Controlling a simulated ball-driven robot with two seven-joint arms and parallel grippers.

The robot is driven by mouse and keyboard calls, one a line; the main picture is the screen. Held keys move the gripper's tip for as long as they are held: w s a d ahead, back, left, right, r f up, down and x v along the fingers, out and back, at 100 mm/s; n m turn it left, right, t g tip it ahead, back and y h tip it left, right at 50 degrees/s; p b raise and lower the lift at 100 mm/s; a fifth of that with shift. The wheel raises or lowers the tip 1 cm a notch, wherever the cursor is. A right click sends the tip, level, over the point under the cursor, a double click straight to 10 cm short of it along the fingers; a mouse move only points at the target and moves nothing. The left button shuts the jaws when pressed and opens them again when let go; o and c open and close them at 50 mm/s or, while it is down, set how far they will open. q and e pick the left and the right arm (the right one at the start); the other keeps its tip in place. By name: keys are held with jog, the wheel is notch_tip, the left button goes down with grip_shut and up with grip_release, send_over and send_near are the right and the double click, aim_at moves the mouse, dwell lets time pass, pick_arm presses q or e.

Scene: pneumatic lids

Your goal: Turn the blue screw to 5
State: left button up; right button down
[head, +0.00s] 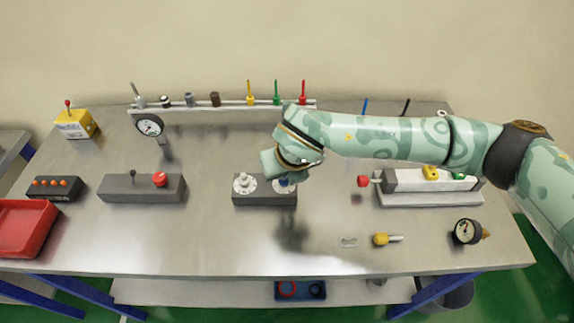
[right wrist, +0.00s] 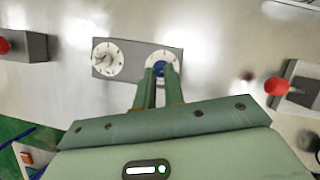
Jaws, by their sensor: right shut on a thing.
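A dark grey block (head: 263,200) sits mid-table with two round white dials side by side. The blue screw (right wrist: 160,68) stands in the middle of its white dial (right wrist: 163,54). In the head view it is mostly hidden by my right gripper (head: 281,180), which reaches down over it. In the right wrist view my right gripper (right wrist: 160,85) is shut on the blue screw, one finger on each side. The dial's numbers and the screw's setting are too small to read. My left gripper is not in view.
A second dial with a pale knob (head: 244,183) is just left of the screw. A grey box with a red button (head: 160,179) stands further left. A red-knobbed device (head: 363,181) is to the right. The table front is mostly clear.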

jog(key=shift+a+m+h+p, duration=0.15)
jog(key=shift+m+h+p, duration=0.35)
jog(key=shift+m, duration=1.2)
jog(key=c, duration=1.5)
grip_release()
jog(key=shift+r, duration=0.1)
jog(key=v, duration=0.5)
jog(key=p+v, duration=0.1)
jog(key=v, duration=1)
jog(key=shift+s+a, duration=0.15)
jog(key=shift+a, duration=0.15)
